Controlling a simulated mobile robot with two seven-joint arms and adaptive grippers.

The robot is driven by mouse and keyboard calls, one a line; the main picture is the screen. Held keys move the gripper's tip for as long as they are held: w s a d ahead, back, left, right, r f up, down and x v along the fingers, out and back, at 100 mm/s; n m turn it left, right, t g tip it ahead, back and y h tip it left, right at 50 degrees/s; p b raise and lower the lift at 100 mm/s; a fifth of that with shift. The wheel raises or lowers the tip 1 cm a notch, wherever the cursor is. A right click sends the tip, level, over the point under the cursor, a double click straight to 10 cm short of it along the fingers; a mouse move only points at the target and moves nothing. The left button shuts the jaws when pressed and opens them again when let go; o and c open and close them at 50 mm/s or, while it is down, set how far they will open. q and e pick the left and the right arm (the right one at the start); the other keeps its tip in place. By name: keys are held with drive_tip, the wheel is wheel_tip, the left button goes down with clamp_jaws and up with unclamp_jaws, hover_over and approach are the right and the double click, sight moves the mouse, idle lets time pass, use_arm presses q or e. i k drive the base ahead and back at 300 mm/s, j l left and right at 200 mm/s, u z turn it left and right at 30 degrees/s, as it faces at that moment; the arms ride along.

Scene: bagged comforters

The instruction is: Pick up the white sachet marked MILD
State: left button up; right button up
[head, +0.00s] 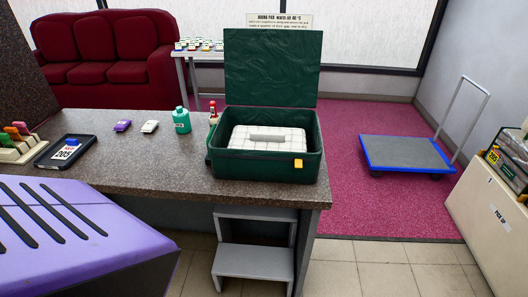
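Neither of my grippers is in view, and nothing touches the white packet.
An open green case (223,167) with a white quilted bundle (266,138) stands at the counter's right end. A purple slotted surface (130,245) fills the lower left. A blue-edged trolley (405,153) stands beyond.

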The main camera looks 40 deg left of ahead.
sight(148, 127)
drive_tip(key=u, duration=2.05)
drive_tip(key=i+j, duration=0.35)
drive_tip(key=j, duration=0.25)
drive_tip(key=i+j+z, duration=0.15)
drive_tip(key=j, duration=0.15)
drive_tip(key=i+j+z, duration=0.2)
drive_tip(key=j+z, duration=0.15)
drive_tip(key=j, duration=0.2)
